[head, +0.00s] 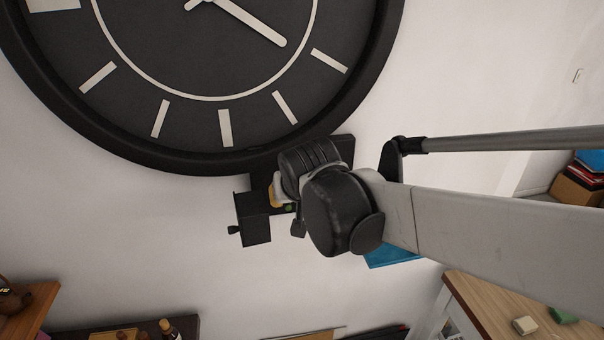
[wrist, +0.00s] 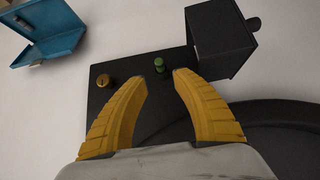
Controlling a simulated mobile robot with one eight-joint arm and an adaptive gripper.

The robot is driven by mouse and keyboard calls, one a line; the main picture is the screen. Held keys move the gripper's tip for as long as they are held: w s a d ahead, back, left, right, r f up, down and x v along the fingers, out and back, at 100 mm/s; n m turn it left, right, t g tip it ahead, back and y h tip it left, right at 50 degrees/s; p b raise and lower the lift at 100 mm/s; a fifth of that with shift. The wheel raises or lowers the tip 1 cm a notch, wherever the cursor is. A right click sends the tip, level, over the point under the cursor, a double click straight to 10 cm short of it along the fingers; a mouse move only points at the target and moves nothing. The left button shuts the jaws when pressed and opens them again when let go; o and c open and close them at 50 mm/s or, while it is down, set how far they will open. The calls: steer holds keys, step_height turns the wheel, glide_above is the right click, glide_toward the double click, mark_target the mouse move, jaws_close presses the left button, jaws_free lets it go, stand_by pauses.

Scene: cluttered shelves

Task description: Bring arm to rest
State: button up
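My gripper (wrist: 161,78) shows in the wrist view with its two yellow fingers apart and nothing held between them. The tips point at a black wall panel (wrist: 130,98), with a small green button (wrist: 159,65) just beyond them in the picture. I cannot tell whether the tips touch the panel. In the head view my gripper (head: 276,194) is mostly hidden behind my black wrist joint. A bit of yellow finger shows in front of the panel (head: 345,146). My arm reaches in from the right edge.
A black box (head: 254,222) with a small lever sticks out beside the panel. A large black clock (head: 225,165) hangs just above. A blue box (wrist: 50,32) is on the wall nearby. A wooden table (head: 490,305) stands at lower right, a wooden surface (head: 25,310) at lower left.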

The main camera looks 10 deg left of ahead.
steer(key=a+v, duration=0.1)
steer(key=v, duration=0.3)
steer(key=s+d+f+m+h+b, duration=0.1)
steer(key=s+d+f+b, duration=0.5)
steer(key=d+f+b, duration=0.2)
steer(key=s+d+f+m+b, duration=0.1)
steer(key=s+d+f+b, duration=0.5)
steer(key=f, duration=0.7)
steer(key=s+d+f+m+g+h+b, duration=0.1)
steer(key=s+d+f+b, duration=0.5)
steer(key=d+f+b, duration=0.4)
steer(key=d, duration=0.3)
steer(key=shift+d+f+m+h, duration=0.3)
steer(key=shift+d, duration=0.05)
steer(key=shift+s, duration=0.1)
